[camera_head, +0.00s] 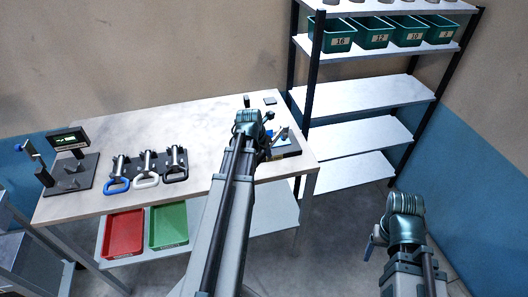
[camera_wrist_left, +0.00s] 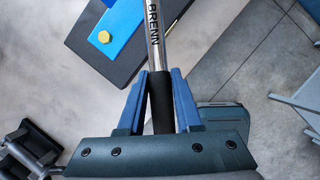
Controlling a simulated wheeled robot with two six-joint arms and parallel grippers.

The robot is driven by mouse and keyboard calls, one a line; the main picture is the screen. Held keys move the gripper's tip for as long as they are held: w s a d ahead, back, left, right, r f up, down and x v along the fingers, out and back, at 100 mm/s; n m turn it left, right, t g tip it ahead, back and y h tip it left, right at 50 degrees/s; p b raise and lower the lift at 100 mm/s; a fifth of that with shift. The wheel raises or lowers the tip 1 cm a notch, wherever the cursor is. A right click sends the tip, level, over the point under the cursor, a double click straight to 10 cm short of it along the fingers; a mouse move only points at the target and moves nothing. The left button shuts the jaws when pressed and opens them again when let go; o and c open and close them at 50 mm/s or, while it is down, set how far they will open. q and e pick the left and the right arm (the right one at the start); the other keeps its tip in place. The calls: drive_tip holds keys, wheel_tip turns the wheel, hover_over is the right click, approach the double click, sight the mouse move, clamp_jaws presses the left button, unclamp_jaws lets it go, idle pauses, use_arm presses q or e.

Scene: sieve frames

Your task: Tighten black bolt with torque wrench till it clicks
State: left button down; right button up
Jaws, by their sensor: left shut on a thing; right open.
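My left gripper (camera_wrist_left: 160,85) is shut on the black grip of a torque wrench (camera_wrist_left: 154,30), whose chrome shaft reads "BRENN". The shaft runs up out of the left wrist view, beside a black fixture base (camera_wrist_left: 118,70) with a blue plate and a yellow hexagonal piece (camera_wrist_left: 104,37). In the head view the left gripper (camera_head: 268,134) is over the right end of the table, at the fixture (camera_head: 291,149), and partly hides it. The wrench's far end is out of the wrist view. I cannot make out the black bolt. My right gripper (camera_head: 373,247) is open, off the table at lower right.
A rack (camera_head: 150,166) of tools with blue, white and black handles lies on the table (camera_head: 205,120). A display device (camera_head: 68,140) stands at the left end. Red (camera_head: 124,234) and green (camera_head: 169,225) trays are below. Shelving (camera_head: 365,95) with green bins stands behind right.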

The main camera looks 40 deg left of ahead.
use_arm(q)
drive_tip(key=shift+f+b, duration=0.85)
idle(0.4)
drive_tip(key=c, duration=1.2)
unclamp_jaws()
clamp_jaws()
